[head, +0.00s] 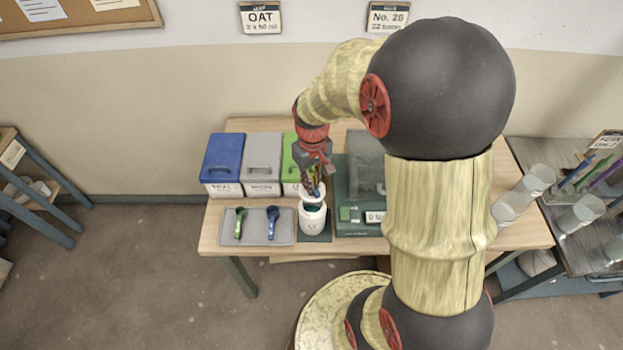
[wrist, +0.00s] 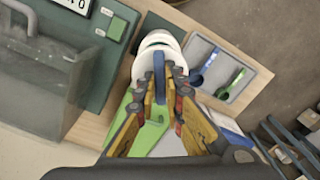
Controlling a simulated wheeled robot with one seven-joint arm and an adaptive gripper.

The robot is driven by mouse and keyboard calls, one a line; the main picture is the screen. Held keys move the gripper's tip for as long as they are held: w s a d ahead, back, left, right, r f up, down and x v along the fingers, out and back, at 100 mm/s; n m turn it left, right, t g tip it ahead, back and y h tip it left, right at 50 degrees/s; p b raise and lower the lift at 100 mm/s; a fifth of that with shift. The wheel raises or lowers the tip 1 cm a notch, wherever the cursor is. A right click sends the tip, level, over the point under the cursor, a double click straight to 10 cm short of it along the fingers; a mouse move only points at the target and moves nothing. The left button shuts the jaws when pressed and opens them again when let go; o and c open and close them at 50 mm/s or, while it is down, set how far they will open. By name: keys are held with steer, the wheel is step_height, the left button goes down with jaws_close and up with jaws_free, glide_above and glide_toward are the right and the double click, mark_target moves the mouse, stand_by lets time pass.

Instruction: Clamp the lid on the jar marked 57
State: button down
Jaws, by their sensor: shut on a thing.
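A small white jar (head: 312,219) stands on a dark green mat at the table's front. Its label is too small to read. A white lid-like part and a darker teal area show at its top; I cannot tell how the lid sits. The jar also shows in the wrist view (wrist: 153,46), just beyond my fingertips. My gripper (head: 314,188) is directly above the jar, pointing down. In the wrist view its fingers (wrist: 160,84) are shut on a slim blue piece (wrist: 159,72). I cannot tell whether this piece belongs to the jar; its far end is unclear.
A grey tray (head: 281,232) with green and blue scoops lies left of the jar. Blue (head: 221,158), grey (head: 262,157) and green (head: 289,163) lidded bins stand behind. A dark green station (head: 351,222) with a grey translucent box is close on the right.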

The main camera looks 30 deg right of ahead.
steer(key=shift+f+b, duration=2.2)
steer(key=shift+f, duration=0.75)
steer(key=shift+p, duration=0.45)
steer(key=shift+f+b, duration=0.35)
steer(key=shift+f, duration=0.2)
stand_by(0.5)
steer(key=m, duration=0.4)
steer(key=shift+p, duration=0.4)
steer(key=shift+m, duration=0.8)
steer(key=shift+m+p, duration=0.35)
steer(key=shift+m, duration=0.95)
